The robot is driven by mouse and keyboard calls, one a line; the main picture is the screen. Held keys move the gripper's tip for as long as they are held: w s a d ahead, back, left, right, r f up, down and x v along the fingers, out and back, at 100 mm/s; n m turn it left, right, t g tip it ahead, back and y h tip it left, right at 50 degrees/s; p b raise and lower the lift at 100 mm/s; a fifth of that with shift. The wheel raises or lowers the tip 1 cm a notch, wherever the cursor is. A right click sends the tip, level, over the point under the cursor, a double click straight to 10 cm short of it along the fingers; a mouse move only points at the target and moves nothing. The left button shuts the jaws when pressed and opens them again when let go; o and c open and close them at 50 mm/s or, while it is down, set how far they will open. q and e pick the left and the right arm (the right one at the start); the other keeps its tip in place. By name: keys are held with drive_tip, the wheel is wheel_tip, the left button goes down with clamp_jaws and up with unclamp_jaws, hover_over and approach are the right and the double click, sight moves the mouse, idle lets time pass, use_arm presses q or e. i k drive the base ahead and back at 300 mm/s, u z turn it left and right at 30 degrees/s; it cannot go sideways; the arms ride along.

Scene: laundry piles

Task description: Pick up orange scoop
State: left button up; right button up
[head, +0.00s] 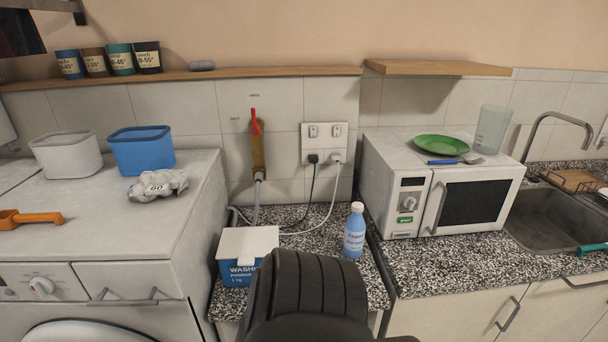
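The orange scoop (29,218) lies on the white top of the washing machine (110,235), at the left edge of the head view. Its handle points right and its bowl is at the left, close to the picture's edge. Nothing touches it from above. Neither my left nor my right gripper shows in this view.
A washing powder box (245,252) and a blue bottle (354,232) stand on the speckled counter. A microwave (440,198) is at right.

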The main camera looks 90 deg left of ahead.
sight(10, 219)
drive_tip(key=i, duration=0.35)
drive_tip(key=u, duration=2.65)
